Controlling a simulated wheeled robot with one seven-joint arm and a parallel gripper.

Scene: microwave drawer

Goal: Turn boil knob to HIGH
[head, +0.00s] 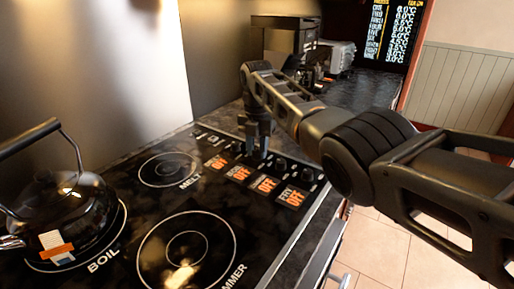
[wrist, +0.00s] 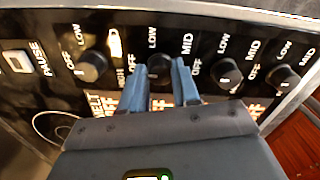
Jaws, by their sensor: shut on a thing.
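A row of small dark round knobs runs along the stove's control strip. In the wrist view my gripper (wrist: 165,68) has its two blue-grey fingers closed on either side of the second knob from the left (wrist: 160,62). LOW and MID are printed around that knob; its name label is hidden, so I cannot read whether it is the boil knob. In the head view my gripper (head: 257,150) points down onto the strip. The displays beside the knobs read OFF in orange, the second among them (head: 240,174). The BOIL burner (head: 121,235) carries a kettle.
The dark kettle (head: 70,200) stands at the left. Other knobs flank the gripped one, at left (wrist: 92,66) and right (wrist: 227,75). A PAUSE button (wrist: 17,62) is at the far left. Appliances (head: 290,38) stand at the back of the counter. Tiled floor is open at right.

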